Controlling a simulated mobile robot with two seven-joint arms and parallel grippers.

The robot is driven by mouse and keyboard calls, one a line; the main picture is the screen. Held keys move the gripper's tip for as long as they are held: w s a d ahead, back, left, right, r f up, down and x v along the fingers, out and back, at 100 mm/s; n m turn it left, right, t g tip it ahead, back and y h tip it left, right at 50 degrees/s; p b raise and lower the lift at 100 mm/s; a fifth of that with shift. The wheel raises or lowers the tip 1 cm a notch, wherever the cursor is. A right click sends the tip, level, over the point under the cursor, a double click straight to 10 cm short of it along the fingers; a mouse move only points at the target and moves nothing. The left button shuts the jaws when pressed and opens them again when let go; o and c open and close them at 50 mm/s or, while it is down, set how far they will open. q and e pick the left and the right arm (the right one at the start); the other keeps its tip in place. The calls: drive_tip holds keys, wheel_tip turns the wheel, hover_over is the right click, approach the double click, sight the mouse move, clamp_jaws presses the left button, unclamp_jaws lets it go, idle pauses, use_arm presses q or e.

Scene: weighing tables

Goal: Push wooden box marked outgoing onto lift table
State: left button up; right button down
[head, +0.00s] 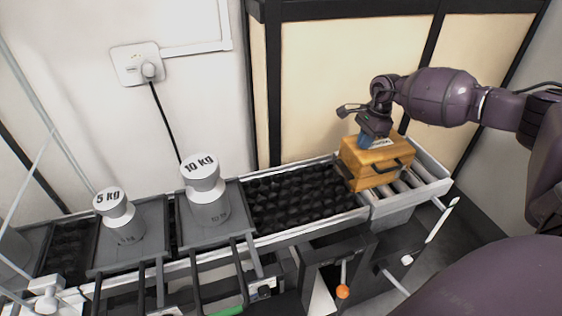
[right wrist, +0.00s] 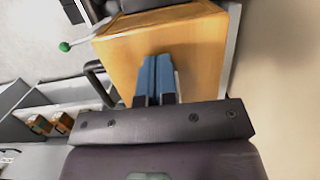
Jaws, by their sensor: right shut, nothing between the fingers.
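The wooden box (head: 372,178), orange-brown with a dark handle, sits upright where the dark roller track meets the lift table (head: 436,176) with its pale rollers. Some pale rollers are bare to its right; the box hides the seam, so how much of it rests on each side I cannot tell. A pale label on its top is partly covered and unreadable. My right gripper (head: 368,140) is shut and empty, its blue fingers at the box top. In the right wrist view the fingers (right wrist: 155,78) lie over the box top (right wrist: 205,55). My left gripper is not in view.
A 10 kg weight (head: 205,190) and a 5 kg weight (head: 118,215) stand on grey plates to the left. The dark roller track (head: 290,197) between the 10 kg weight and the box is clear. A panelled wall (head: 340,70) stands close behind.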

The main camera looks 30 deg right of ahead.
sight(385, 144)
drive_tip(key=d, duration=0.2)
drive_tip(key=s+d+f+b, duration=0.1)
drive_tip(key=d, duration=0.1)
drive_tip(key=s+d, duration=0.1)
drive_tip(key=d, duration=0.2)
drive_tip(key=shift+s+f, duration=0.25)
drive_tip(key=shift+f, duration=0.15)
drive_tip(key=shift+d+r, duration=0.1)
drive_tip(key=shift+d, duration=0.05)
drive_tip(key=shift+r, duration=0.25)
drive_tip(key=shift+d+r, duration=0.15)
drive_tip(key=shift+r, duration=0.5)
